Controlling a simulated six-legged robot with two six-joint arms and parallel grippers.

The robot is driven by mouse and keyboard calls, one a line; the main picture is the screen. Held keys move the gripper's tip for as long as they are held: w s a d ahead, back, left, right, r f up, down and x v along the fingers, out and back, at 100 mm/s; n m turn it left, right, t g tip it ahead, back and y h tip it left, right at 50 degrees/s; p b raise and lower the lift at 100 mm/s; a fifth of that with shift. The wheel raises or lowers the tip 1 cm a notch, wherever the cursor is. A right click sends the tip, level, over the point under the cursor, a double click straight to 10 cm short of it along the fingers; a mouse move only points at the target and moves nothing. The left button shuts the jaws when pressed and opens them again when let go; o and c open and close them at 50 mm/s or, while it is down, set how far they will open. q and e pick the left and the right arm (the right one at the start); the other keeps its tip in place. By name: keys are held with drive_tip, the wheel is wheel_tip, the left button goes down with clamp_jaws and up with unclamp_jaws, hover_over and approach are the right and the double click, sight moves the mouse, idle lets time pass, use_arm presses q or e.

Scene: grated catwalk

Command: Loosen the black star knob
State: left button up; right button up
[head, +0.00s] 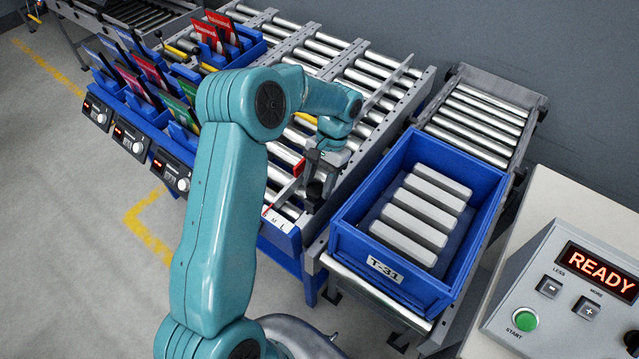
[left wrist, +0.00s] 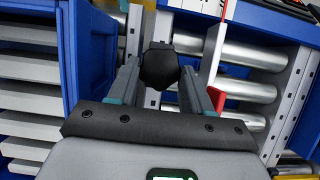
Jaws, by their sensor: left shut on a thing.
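The black star knob (left wrist: 160,66) sits between the two fingers of my left gripper (left wrist: 160,78) in the left wrist view. The fingers are shut on it from both sides. In the head view my left gripper (head: 318,178) reaches down to the knob (head: 315,192) at the near end of the roller conveyor. The gripper covers much of the knob there. A thin guide rail (head: 385,88) with a red part runs along the rollers beside the knob. A white scale plate (head: 279,221) marked M and L lies just below it. My right gripper is not in view.
A blue crate (head: 348,227) labelled T-31 with several grey bars stands close to the right. A control box (head: 560,290) reading READY is at the lower right. Blue bins with coloured packets (head: 150,72) stand left of my arm.

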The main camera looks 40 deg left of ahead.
use_arm(q)
drive_tip(key=n, duration=0.2)
drive_tip(key=n+h+b, duration=0.1)
drive_tip(key=n, duration=0.1)
drive_tip(key=n+t+h, duration=0.1)
drive_tip(key=n, duration=0.1)
drive_tip(key=shift+s+a, duration=0.1)
drive_tip(key=shift+a, duration=0.25)
drive_tip(key=n+t+h, duration=0.1)
drive_tip(key=n, duration=0.2)
drive_tip(key=n+b, duration=0.1)
drive_tip(key=n, duration=0.2)
drive_tip(key=shift+s+a+r+t+h, duration=0.1)
drive_tip(key=shift+s+a+t+h, duration=0.1)
drive_tip(key=shift+t+h, duration=0.2)
drive_tip(key=n, duration=0.1)
drive_tip(key=n+t, duration=0.1)
drive_tip(key=n, duration=0.1)
drive_tip(key=n+t+b, duration=0.1)
drive_tip(key=n, duration=0.1)
drive_tip(key=shift+s, duration=0.25)
drive_tip(key=shift+s+d+n+t, duration=0.1)
drive_tip(key=shift+n+t, duration=0.35)
drive_tip(key=shift+n, duration=0.75)
drive_tip(key=shift+s+n+t, duration=0.1)
drive_tip(key=shift+n+t, duration=0.35)
drive_tip(key=shift+n, duration=0.75)
drive_tip(key=o, duration=1)
drive_tip(key=shift+o, duration=0.2)
